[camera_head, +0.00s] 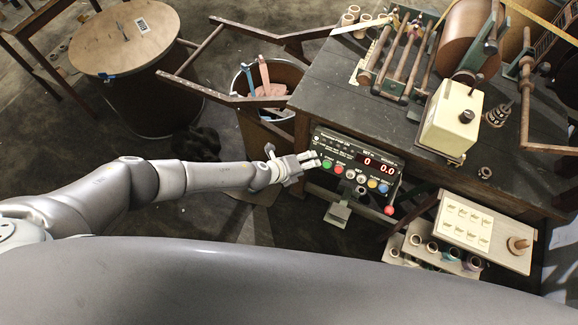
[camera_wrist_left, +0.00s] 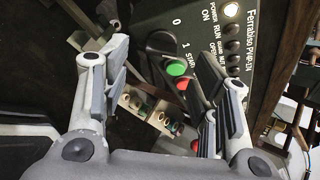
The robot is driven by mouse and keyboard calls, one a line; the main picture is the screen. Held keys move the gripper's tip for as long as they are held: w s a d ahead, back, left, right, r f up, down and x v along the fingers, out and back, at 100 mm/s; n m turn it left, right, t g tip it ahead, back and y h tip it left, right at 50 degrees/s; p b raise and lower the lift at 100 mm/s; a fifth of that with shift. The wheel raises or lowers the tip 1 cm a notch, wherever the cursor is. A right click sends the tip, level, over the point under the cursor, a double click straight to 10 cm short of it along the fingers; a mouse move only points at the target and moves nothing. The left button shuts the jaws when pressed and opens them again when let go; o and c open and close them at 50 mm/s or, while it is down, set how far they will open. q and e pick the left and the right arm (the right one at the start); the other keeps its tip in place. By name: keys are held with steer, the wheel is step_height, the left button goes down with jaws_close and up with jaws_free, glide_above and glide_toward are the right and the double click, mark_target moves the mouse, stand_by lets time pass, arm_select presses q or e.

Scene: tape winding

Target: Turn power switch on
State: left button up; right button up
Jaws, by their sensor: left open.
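The black control panel (camera_head: 345,150) stands at the front of the workbench and shows lit red digits. In the left wrist view, a black rotary power switch (camera_wrist_left: 160,43) sits on the panel (camera_wrist_left: 205,35) near the marks 0 and 1. Which mark it points to, I cannot tell. The lamp by the POWER ON label (camera_wrist_left: 231,10) looks bright. A green START button (camera_wrist_left: 177,67) and a red button are below the switch. Contact is unclear.
The workbench (camera_head: 325,80) carries rollers and a cream box (camera_head: 450,118). A bin (camera_head: 283,75) with tools stands behind my left gripper. A small shelf with spools and a pale board (camera_head: 485,228) is right of the panel. A round-topped barrel (camera_head: 125,40) is at the back left.

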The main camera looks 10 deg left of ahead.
arm_select(q)
steer(key=v, duration=0.9)
steer(key=shift+f, duration=0.1)
stand_by(0.5)
